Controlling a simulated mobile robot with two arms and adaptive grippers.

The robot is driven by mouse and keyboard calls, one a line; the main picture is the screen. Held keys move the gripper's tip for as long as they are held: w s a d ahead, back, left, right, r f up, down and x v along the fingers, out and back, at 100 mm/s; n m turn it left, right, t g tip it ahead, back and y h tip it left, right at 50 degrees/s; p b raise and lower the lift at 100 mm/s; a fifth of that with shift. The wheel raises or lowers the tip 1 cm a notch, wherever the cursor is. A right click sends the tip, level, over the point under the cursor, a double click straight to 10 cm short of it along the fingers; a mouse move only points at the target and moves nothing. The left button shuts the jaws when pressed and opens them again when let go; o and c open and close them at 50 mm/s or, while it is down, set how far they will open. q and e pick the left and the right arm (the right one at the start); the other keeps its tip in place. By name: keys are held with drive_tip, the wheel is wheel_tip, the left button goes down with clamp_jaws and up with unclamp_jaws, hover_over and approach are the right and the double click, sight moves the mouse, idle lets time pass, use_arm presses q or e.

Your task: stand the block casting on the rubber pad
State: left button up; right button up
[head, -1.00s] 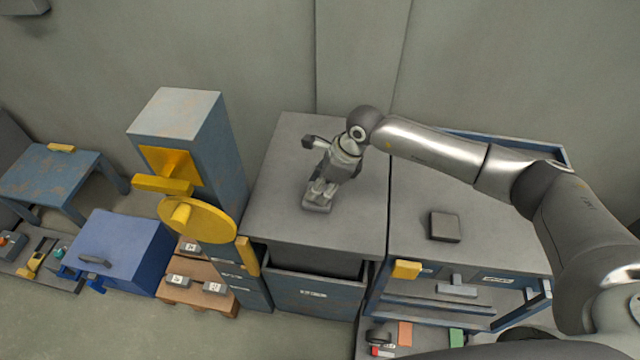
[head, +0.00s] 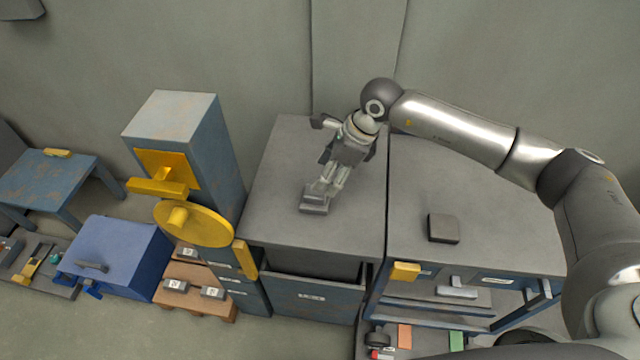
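A small grey block (head: 313,204), which I take for the block casting, is on the grey top of the left cabinet (head: 275,190). My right gripper (head: 326,189) points down at it from above and behind. Its two fingers look apart, with their tips at the block's far end; whether they touch it is too small to tell. A dark, flat square (head: 443,228), which looks like the rubber pad, lies bare on the right bench top (head: 500,235), apart from the block. My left gripper is not in view.
A tall blue cabinet (head: 185,130) with a yellow disc (head: 195,223) stands left of the left cabinet. An open drawer (head: 312,298) is below its front edge. The bench top around the dark square is clear. A blue chest (head: 115,255) stands on the floor at left.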

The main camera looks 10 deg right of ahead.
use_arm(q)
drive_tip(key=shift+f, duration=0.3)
use_arm(e)
drive_tip(key=v, duration=0.5)
drive_tip(key=shift+r, duration=0.1)
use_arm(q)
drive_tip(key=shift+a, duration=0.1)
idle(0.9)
